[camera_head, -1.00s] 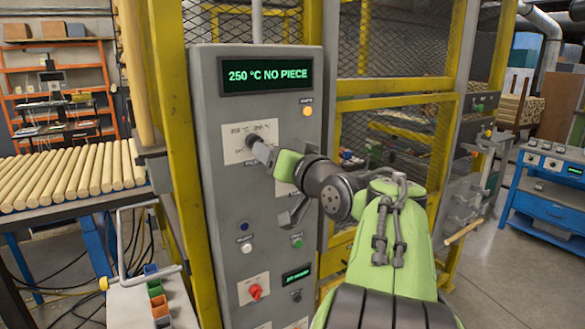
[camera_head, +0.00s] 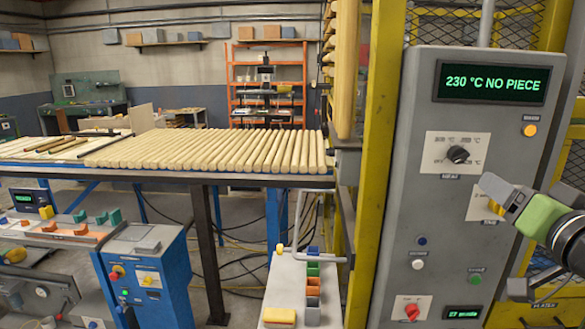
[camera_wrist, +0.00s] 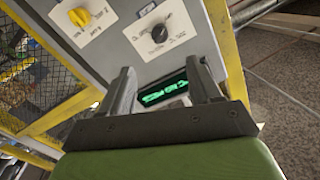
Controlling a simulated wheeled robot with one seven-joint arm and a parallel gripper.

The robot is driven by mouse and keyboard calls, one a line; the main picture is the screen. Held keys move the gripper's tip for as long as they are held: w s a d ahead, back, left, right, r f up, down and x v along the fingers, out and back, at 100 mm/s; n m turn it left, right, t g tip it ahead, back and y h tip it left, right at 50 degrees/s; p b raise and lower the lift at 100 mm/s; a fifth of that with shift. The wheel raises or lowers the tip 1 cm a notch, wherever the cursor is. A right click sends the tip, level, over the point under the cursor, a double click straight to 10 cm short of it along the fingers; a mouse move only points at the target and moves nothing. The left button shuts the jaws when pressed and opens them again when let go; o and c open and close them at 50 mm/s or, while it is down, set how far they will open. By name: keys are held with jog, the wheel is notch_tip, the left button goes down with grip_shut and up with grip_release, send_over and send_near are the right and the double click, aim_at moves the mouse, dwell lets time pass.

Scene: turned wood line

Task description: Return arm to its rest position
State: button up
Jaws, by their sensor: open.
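My gripper (camera_head: 508,200) is at the right edge of the head view, in front of the grey control panel (camera_head: 392,200). In the wrist view its two fingers (camera_wrist: 163,85) stand apart with nothing between them. The panel's black selector knob (camera_head: 458,155) is left of and above the gripper, apart from it. The panel's display (camera_head: 492,82) reads "230 °C NO PIECE". The wrist view shows a yellow knob (camera_wrist: 79,17), a black knob (camera_wrist: 159,33) and a green-lit display (camera_wrist: 163,93) beyond the fingers. Most of my arm is out of view.
Yellow posts (camera_head: 377,130) and mesh fencing flank the panel. A table with a row of wooden rods (camera_head: 230,150) stands to the left. Small coloured bins (camera_head: 313,285) sit on a stand below. A blue control box (camera_head: 150,280) is at lower left.

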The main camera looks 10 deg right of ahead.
jog(key=a+f+n+g+y+p, duration=0.1)
jog(key=a+f+n+g+y, duration=0.15)
jog(key=a+f, duration=0.6)
jog(key=a+f+n+g+y+p, duration=0.1)
jog(key=a+f+n+g+y, duration=0.25)
jog(key=a, duration=0.85)
jog(key=s+a+f+n+g+h+p, duration=0.1)
jog(key=s+a+f+g, duration=0.4)
jog(key=s+f, duration=0.5)
jog(key=shift+s+f+g, duration=0.25)
jog(key=shift+s+g, duration=0.05)
jog(key=shift+s, duration=0.3)
jog(key=shift+a, duration=0.1)
